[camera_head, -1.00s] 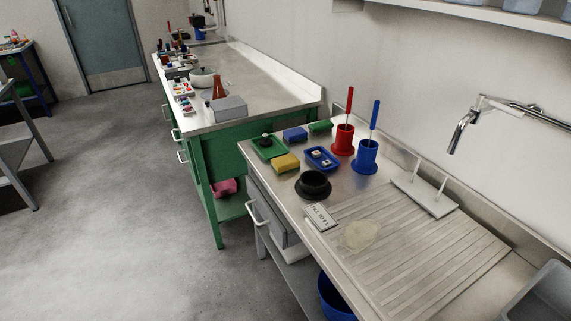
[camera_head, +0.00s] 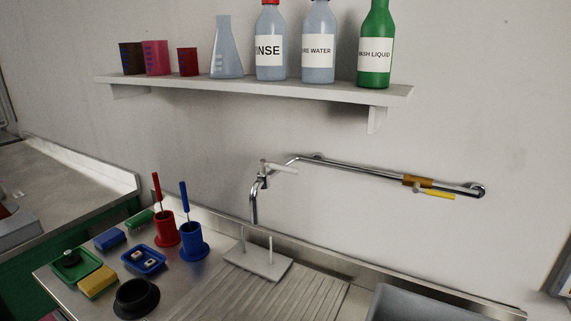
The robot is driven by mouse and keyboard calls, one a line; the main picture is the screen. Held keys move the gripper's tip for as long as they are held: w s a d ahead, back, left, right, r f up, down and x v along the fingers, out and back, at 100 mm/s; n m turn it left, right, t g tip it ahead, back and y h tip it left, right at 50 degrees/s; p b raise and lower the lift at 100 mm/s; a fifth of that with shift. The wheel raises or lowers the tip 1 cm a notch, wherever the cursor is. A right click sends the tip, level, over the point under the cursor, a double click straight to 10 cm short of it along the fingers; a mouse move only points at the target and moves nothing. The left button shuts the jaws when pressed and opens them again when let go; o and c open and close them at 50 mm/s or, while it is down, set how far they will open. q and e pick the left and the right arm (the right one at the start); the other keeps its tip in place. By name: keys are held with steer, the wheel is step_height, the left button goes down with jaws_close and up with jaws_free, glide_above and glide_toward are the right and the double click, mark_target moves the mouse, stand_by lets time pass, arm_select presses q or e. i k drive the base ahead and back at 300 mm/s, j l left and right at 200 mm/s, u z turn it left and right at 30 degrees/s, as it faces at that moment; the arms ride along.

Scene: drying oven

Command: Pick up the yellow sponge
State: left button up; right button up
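The yellow sponge (camera_head: 98,282) lies on the steel counter at the lower left of the head view. It sits in front of the green tray (camera_head: 60,263) and left of the black round bowl (camera_head: 136,299). It appears to rest flat, with its top and front side visible. Neither of my grippers shows in the view.
A blue tray (camera_head: 143,261), a blue block (camera_head: 110,239), a green block (camera_head: 139,219), a red holder (camera_head: 166,231) and a blue holder (camera_head: 193,242) stand around the sponge. A ribbed drainboard (camera_head: 255,300), tap (camera_head: 256,197) and sink (camera_head: 415,303) lie rightward. A shelf (camera_head: 250,87) holds bottles.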

mark_target(102, 280)
steer(key=i+j+z, duration=0.15)
steer(key=j, duration=0.85)
steer(key=j+z, duration=0.1)
steer(key=j, duration=0.9)
